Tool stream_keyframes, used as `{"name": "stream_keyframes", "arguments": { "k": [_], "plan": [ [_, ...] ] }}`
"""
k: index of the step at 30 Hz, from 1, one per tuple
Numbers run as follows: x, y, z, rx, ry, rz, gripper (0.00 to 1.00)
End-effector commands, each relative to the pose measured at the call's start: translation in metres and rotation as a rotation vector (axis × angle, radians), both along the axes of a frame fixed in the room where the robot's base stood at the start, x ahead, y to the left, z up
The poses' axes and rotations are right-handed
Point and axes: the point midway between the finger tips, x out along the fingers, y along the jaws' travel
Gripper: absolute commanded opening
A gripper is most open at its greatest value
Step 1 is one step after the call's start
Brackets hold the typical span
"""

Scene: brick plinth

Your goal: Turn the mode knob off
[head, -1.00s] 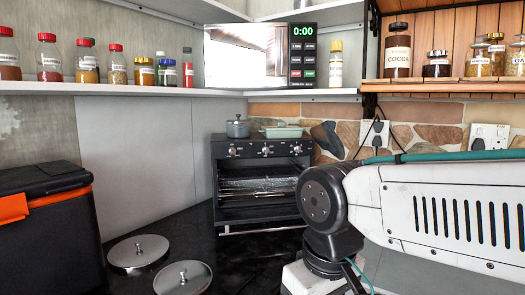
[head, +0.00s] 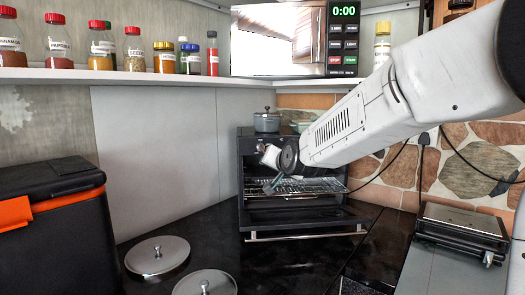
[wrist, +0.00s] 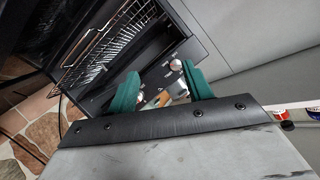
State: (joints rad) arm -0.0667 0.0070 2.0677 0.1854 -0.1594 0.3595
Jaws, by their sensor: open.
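The black toaster oven (head: 247,180) stands on the dark counter with its door folded down. My arm covers most of its control panel in the head view, and I cannot tell which knob is the mode knob. In the wrist view a silver knob (wrist: 175,65) shows on the black panel, close to the right finger. Other shiny parts lie between the fingers, partly hidden. My gripper (wrist: 160,70) is open with two green fingers spread before the panel. No contact with a knob is visible. In the head view my gripper is small and partly hidden near the oven front.
The wire rack (head: 310,186) sticks out of the oven above the lowered door. A grey pot (head: 266,122) stands on top. Two metal lids (head: 157,256) lie on the counter at front left, beside a black box (head: 55,235). A flat grill (head: 462,226) sits at right.

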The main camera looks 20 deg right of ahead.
Motion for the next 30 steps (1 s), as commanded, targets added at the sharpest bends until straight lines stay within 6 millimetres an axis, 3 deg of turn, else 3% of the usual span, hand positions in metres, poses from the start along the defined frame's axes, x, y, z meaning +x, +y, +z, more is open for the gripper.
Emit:
{"name": "stream_keyframes", "arguments": {
  "k": [1, 3, 6, 14, 24, 30],
  "plan": [
    [0.027, 0.001, -0.001, 0.027, -0.065, -0.026, 0.50],
    [0.053, 0.000, 0.003, 0.065, -0.157, -0.061, 0.50],
    [0.079, -0.002, 0.007, 0.104, -0.258, -0.098, 0.50],
    [0.107, -0.005, 0.011, 0.138, -0.352, -0.130, 0.50],
    [0.159, -0.008, 0.010, 0.137, -0.348, -0.129, 0.50],
    [0.174, -0.009, 0.010, 0.137, -0.348, -0.129, 0.50]
  ]
}}
